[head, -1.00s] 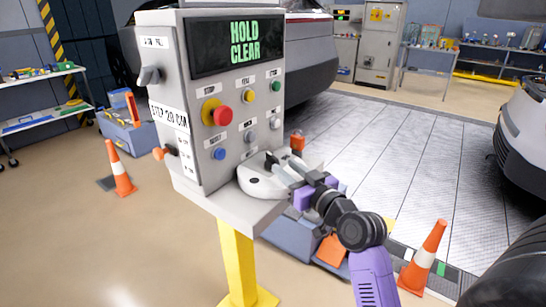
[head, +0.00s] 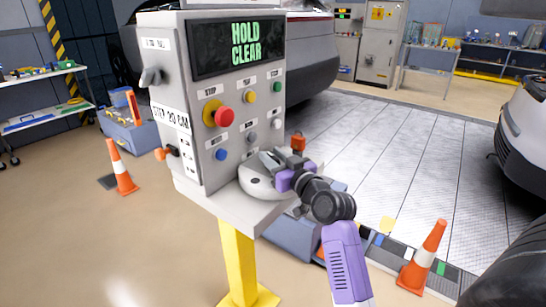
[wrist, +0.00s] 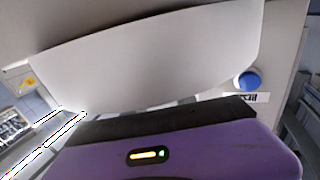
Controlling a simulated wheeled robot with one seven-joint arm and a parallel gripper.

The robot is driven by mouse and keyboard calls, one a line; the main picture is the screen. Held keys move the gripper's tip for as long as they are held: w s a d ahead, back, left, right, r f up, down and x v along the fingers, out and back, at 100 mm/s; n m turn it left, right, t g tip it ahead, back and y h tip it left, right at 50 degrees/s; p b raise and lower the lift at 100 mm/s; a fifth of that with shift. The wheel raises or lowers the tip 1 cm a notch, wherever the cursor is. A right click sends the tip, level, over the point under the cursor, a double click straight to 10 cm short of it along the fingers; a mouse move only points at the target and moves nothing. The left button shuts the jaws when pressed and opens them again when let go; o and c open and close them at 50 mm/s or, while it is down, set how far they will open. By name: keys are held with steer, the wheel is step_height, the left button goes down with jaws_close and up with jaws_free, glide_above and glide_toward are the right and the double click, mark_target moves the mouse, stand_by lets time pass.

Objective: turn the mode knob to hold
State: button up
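The control box (head: 205,170) stands on a yellow post, and its dark screen (head: 243,50) reads HOLD CLEAR in green. A large white round knob-like piece (head: 262,189) sits on the sloping shelf at the front; I take it to be the mode knob, but no label on it is readable. My gripper (head: 272,166) is at the top of this piece, reaching in from the right. In the wrist view the white piece (wrist: 150,62) fills the space just beyond my purple gripper body. My fingertips are hidden there, so their grip on it cannot be told.
A red stop button (head: 224,117) and several smaller buttons are on the box face, including a blue one (head: 221,154). A grey lever (head: 151,76) is on the left side. Orange cones stand at left (head: 121,168) and right (head: 423,257). The floor in front is clear.

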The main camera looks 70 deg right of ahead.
jaws_close()
stand_by(1.2)
